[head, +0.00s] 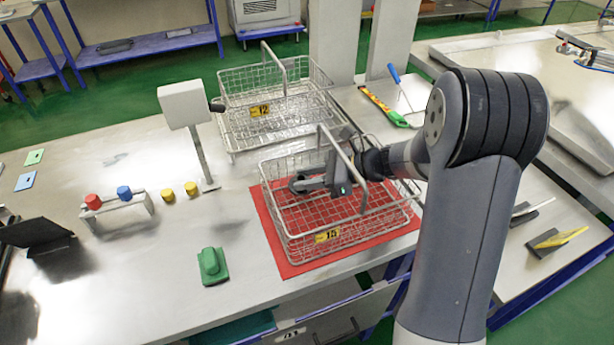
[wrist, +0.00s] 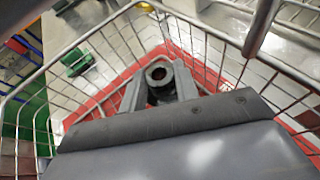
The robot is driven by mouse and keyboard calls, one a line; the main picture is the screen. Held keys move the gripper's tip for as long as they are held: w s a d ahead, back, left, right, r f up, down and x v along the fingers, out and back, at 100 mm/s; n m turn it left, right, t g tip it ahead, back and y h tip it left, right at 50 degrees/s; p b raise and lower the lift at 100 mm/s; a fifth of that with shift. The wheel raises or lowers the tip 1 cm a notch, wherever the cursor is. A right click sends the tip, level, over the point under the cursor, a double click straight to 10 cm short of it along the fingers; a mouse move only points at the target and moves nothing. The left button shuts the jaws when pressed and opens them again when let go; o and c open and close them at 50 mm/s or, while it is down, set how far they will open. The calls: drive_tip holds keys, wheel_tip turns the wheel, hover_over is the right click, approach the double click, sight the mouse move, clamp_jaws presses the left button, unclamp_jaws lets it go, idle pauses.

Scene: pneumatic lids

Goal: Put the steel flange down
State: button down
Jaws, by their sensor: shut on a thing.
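My gripper (head: 308,183) is shut on the steel flange (wrist: 160,74), a small dark grey ring with a round hole. In the wrist view the flange sits between the two fingertips (wrist: 160,88). The gripper reaches past the handle into the near wire basket (head: 325,240), which has a yellow tag that seems to read 15. The basket stands on a red mat (head: 290,269). In the wrist view the basket's wires surround the flange and red shows below. I cannot tell how high the flange is above the basket floor.
A second wire basket (head: 232,127), tagged 12, stands behind. The near basket's raised handle (head: 351,165) is close to my arm. A green object (head: 211,266) lies left of the mat, with a rack of red and blue caps (head: 120,208) further left. Bare steel table lies between.

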drive_tip(key=shift+f+b, duration=0.45)
drive_tip(key=shift+f, duration=0.2)
drive_tip(key=c, duration=1.1)
unclamp_jaws()
drive_tip(key=shift+r+p, duration=0.45)
drive_tip(key=shift+r, duration=0.15)
drive_tip(key=v, duration=1.2)
drive_tip(key=shift+b, duration=0.4)
